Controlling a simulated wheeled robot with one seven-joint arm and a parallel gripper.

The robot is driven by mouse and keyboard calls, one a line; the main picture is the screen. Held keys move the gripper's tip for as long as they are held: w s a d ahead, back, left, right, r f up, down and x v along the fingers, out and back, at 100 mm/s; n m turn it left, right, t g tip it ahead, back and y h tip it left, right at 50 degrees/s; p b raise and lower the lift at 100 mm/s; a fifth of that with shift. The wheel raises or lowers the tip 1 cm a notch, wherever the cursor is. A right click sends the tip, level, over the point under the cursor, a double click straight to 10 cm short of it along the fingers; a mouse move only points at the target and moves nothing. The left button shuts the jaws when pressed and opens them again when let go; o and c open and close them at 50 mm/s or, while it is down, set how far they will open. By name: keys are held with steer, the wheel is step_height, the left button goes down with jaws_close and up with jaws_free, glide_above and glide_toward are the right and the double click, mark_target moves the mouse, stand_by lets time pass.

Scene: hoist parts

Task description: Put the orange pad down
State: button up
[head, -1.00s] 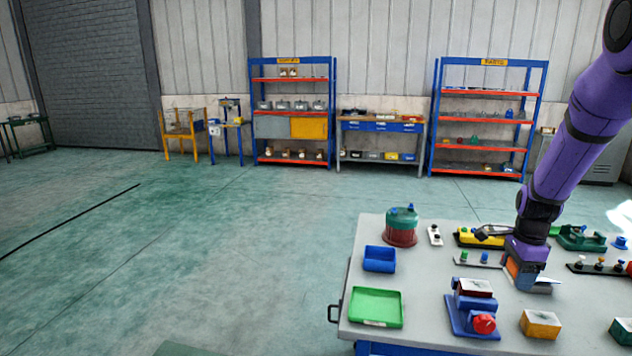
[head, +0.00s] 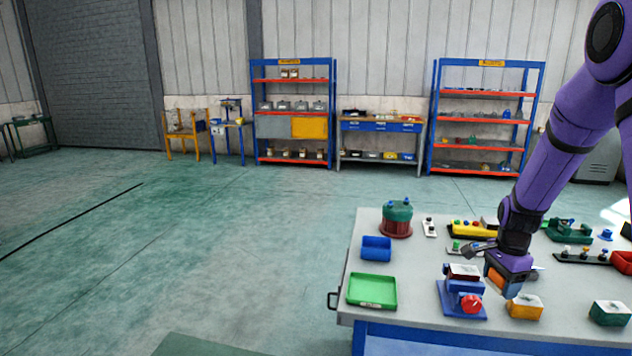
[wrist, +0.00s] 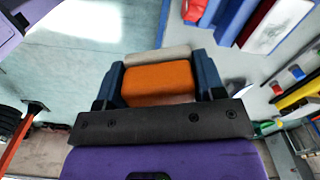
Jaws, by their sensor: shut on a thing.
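The orange pad (wrist: 158,82) sits between the two blue fingers of my gripper (wrist: 160,72) in the wrist view, and the fingers are closed on its sides. A pale strip shows just beyond it, and I cannot tell whether it is part of the pad. In the head view my gripper (head: 503,284) points down over the front part of the grey table (head: 415,270), with some orange of the pad (head: 495,277) showing. It is between the blue vise and the yellow-orange block. Whether the pad touches the tabletop cannot be seen.
A blue vise with a red knob (head: 470,304) stands left of my gripper. A green tray (head: 372,290) and blue bin (head: 376,248) are at the left. Bare table lies between tray and vise.

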steer(key=w+a+f+n, duration=0.2)
steer(key=a+f+n, duration=0.4)
steer(key=a+n, duration=0.2)
steer(key=w+a+f+n, duration=0.2)
steer(key=a+f+n, duration=0.4)
steer(key=a+n, duration=0.2)
steer(key=shift+w+a+f+n, duration=0.15)
steer(key=shift+w+n, duration=0.1)
steer(key=shift+n, duration=0.15)
